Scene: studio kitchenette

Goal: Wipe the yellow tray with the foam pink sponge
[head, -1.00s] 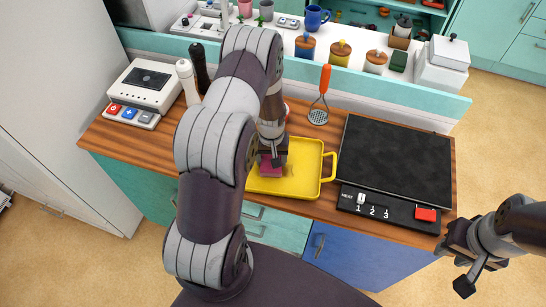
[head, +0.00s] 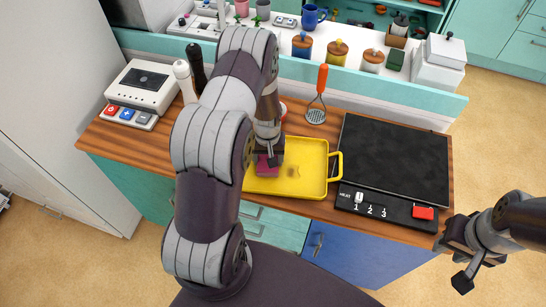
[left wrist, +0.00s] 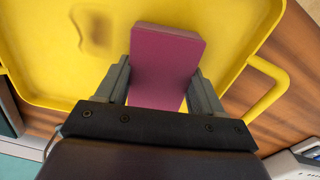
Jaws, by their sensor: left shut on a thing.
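The yellow tray (head: 315,160) lies on the wooden counter, its right handle close to the black hob. A brown stain (head: 292,171) shows on its floor and also appears in the left wrist view (left wrist: 95,30). My left gripper (head: 268,157) is over the left part of the tray, left of the stain. It is shut on the pink sponge (left wrist: 166,65), which shows between the two fingers in the left wrist view. I cannot tell whether the sponge touches the tray. My right gripper (head: 455,265) is open and empty, off the counter's right front corner.
The black hob (head: 395,155), with a control strip and red switch, fills the counter's right side. An orange-handled masher (head: 318,95) stands behind the tray. A white appliance (head: 142,85) and two shakers are at the left. My left arm hides part of the counter.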

